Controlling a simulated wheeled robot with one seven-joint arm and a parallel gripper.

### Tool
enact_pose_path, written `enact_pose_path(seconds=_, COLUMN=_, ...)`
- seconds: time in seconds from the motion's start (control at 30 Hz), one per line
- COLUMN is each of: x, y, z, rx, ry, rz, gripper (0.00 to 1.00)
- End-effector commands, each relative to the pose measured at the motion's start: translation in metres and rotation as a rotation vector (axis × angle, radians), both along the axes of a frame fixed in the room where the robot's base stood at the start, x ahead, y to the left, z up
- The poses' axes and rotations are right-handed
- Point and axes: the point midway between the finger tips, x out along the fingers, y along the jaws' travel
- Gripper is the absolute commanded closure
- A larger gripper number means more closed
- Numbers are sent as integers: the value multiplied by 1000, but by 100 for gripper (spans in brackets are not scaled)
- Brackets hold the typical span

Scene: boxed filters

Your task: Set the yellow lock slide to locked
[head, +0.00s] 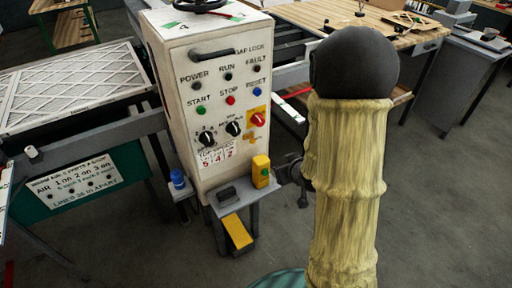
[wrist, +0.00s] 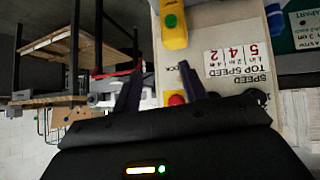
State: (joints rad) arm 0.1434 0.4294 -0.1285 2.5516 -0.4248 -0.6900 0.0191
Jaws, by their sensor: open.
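The white control cabinet (head: 212,110) stands in the middle of the head view. A small yellow piece (head: 250,138), which looks like the lock slide, sits low on its front face below a red knob (head: 257,119). It is too small there to tell its setting. In the wrist view, turned upside down, part of a label ending in "OCK" shows, but I cannot make out the slide. My gripper (wrist: 158,82) is open and empty in front of the panel, its right finger close to the red knob. In the head view my arm hides the gripper.
A yellow box with a green button (head: 261,172) stands on a small grey stand below the panel, above a yellow pedal (head: 238,232). It also shows in the wrist view (wrist: 172,30). A blue-capped item (head: 178,178) is left. A wooden workbench (head: 330,22) stands behind.

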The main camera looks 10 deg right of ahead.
Motion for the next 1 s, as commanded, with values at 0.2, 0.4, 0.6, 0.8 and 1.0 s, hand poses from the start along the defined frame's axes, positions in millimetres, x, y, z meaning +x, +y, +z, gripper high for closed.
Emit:
enact_pose_path(seconds=0.2, x=17, y=-4, z=-29, rx=81, ry=-201, rz=93, gripper=57)
enact_pose_path(seconds=0.4, x=17, y=0, z=-41, rx=206, ry=-389, rz=166, gripper=57)
enact_pose_path(seconds=0.6, x=3, y=-3, z=-43, rx=358, ry=-567, rz=198, gripper=57)
enact_pose_path(seconds=0.8, x=-7, y=-8, z=-38, rx=436, ry=-657, rz=198, gripper=57)
enact_pose_path(seconds=1.0, x=-8, y=-9, z=-36, rx=440, ry=-665, rz=199, gripper=57)
